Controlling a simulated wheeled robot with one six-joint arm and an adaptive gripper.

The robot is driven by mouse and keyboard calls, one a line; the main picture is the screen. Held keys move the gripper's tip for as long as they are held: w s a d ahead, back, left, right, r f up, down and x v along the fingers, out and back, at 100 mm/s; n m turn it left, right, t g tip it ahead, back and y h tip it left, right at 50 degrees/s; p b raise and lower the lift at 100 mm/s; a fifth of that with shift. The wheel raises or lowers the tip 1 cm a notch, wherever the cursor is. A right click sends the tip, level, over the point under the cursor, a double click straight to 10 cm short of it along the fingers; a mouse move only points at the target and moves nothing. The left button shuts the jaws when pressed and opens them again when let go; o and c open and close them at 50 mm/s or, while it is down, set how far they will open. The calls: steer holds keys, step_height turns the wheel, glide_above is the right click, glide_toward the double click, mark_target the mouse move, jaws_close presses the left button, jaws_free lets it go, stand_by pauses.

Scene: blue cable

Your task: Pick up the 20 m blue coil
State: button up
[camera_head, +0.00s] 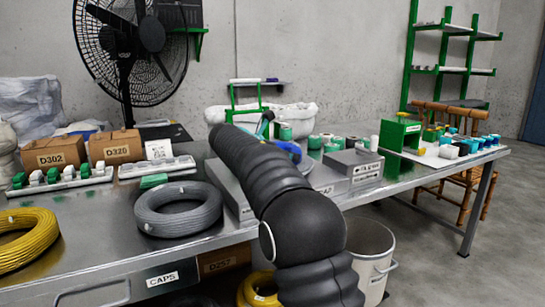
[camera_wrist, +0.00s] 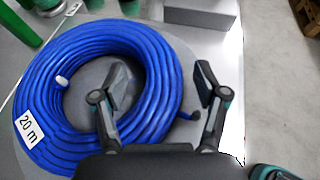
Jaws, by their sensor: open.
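The blue coil (camera_wrist: 62,62) lies flat in the wrist view, with a white label reading "20 m" at its lower left. My gripper (camera_wrist: 162,85) is open, its two fingers apart. The left finger shows over the coil's hollow middle and the right finger lies outside the coil's right side, so the right part of the ring shows between them. I cannot tell whether either finger touches the coil. In the head view my arm hides most of the coil; only a small blue part (camera_head: 287,148) shows past it.
On the metal table (camera_head: 100,237) a grey coil (camera_head: 178,222) and a yellow coil (camera_head: 30,255) lie to the left. Grey boxes (camera_head: 352,167) and green-and-white spools (camera_head: 285,132) stand right of and behind my arm. A white bucket (camera_head: 371,241) stands below the table edge.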

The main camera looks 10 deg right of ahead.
steer(key=shift+w+d+f, duration=0.25)
steer(key=shift+w+d, duration=0.05)
steer(key=shift+d, duration=0.1)
steer(key=shift+r, duration=0.1)
jaws_close()
